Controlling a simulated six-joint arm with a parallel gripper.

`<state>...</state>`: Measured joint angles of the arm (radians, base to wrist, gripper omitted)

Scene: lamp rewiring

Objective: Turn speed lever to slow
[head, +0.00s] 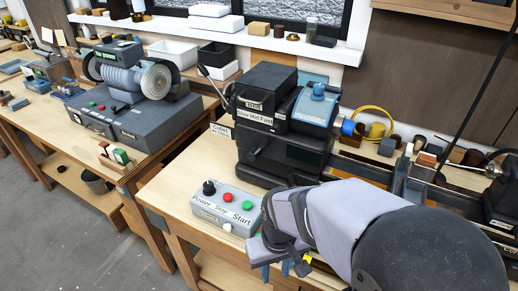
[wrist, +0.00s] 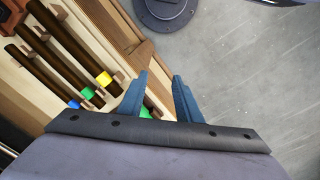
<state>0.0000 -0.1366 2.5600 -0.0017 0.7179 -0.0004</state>
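The speed lever (head: 213,83) is a thin rod with a dark knob at the left side of the dark lathe headstock (head: 268,88), tilted up and to the left. A white label (head: 256,117) reading "Slow Mid Fast" is on the headstock's front. I cannot tell which setting the lever is at. My gripper (head: 276,271) is low at the bench's front edge, below and right of the control box and well apart from the lever. The lever is outside the wrist view.
A grey control box (head: 225,208) with a black knob and red and green buttons sits in front of the headstock. A bench grinder (head: 130,75) stands on the left bench. Tools with coloured bands (wrist: 88,93) lie below my gripper, beside open floor (wrist: 250,70).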

